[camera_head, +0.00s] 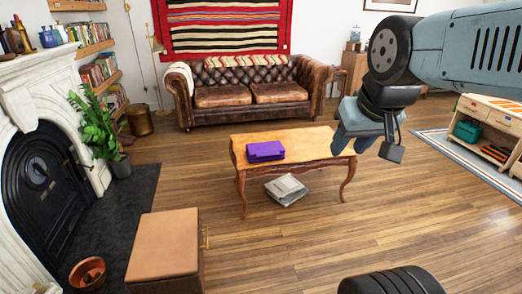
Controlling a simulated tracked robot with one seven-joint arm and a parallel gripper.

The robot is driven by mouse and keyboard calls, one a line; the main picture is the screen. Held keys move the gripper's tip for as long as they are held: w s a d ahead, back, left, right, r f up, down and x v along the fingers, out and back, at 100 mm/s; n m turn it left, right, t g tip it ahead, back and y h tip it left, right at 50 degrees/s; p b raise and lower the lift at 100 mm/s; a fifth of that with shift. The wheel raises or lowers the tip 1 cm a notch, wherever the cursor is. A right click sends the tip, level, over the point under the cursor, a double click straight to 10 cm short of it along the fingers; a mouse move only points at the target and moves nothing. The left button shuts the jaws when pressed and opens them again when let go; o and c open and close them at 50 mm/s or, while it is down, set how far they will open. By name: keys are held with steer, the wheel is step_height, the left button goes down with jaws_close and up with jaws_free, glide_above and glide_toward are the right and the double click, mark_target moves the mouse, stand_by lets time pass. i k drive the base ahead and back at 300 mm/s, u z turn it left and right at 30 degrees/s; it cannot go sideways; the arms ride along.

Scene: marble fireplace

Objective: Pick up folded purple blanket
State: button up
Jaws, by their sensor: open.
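The folded purple blanket (265,151) lies on the left half of the wooden coffee table (310,143) in the middle of the room. My gripper (368,137) hangs from my arm at the upper right of the picture, right of the blanket and apart from it. It is open and nothing shows between its fingers. It covers part of the table's right end from view.
Folded grey cloths or papers (286,189) lie under the table. A brown leather sofa (250,92) stands behind it. A tan box-like seat (167,245) stands at the front left, near a potted plant (100,130). Wooden floor (300,245) before the table is clear.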

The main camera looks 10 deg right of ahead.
mark_target(270, 151)
steer(key=u, duration=0.15)
steer(key=k, duration=0.85)
steer(key=z, duration=0.2)
steer(key=i, duration=1.65)
steer(key=u, duration=0.05)
